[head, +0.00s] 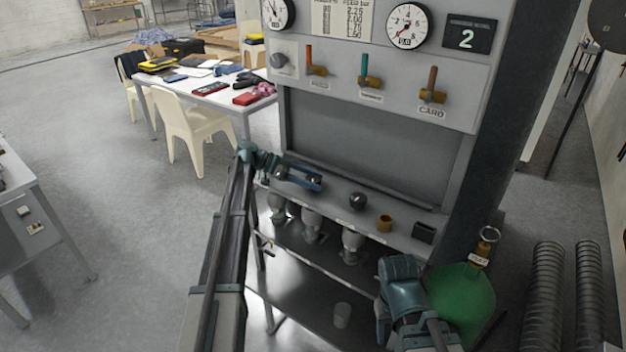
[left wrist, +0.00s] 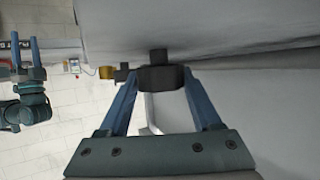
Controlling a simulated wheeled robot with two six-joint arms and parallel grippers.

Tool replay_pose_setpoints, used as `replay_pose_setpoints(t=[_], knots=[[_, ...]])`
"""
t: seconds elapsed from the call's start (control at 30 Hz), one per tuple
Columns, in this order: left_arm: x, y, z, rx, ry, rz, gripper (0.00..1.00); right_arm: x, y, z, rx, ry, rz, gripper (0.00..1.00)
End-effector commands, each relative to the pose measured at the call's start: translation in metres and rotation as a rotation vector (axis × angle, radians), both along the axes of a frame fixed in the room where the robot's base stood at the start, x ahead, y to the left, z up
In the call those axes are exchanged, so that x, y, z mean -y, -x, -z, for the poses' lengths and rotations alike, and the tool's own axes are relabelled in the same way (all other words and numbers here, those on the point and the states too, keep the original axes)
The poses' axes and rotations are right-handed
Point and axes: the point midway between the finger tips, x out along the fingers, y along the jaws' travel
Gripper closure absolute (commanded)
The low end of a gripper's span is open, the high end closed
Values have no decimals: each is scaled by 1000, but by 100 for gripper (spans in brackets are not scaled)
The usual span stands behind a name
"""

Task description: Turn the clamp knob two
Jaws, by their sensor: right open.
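Dark round knobs stand in a row on the grey ledge (head: 405,237). My left gripper (head: 318,181) reaches over this ledge with its fingers on either side of the middle knob (head: 314,179). In the left wrist view this dark knob (left wrist: 161,78) fills the space between the fingertips; whether they press on it I cannot tell. Another knob (head: 281,172) is to its left and a third knob (head: 358,200) to its right, both free. My right gripper (left wrist: 26,48) is open and empty in the left wrist view; in the head view its arm is at the lower right.
A panel with gauges (head: 408,26) and coloured valve levers (head: 370,82) rises behind the ledge. An orange cup-shaped part (head: 385,223) and a dark block (head: 424,232) sit further right. Pale fittings (head: 312,226) hang under the ledge. A green bin (head: 462,295) stands at right.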

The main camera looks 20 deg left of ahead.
Motion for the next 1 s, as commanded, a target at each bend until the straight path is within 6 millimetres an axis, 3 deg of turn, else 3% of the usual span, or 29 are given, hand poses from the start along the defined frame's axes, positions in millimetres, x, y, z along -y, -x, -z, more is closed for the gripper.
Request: replay_pose_setpoints(t=[0.03, 0.13, 0.53, 1.0], knots=[[0, 1, 0, 0, 0, 0, 25, 0, 0, 1, 0, 0, 0, 50], [0, 0, 0, 1, 2, -1, 9, 0, 0, 0, 0, 0, 0, 50], [-9, 0, -7, 2, 5, -3, 9, 0, 0, -6, 0, 0, 0, 50], [-95, 17, -44, 1, 4, -4, 9, 0, 0, -43, 0, 0, 0, 50]])
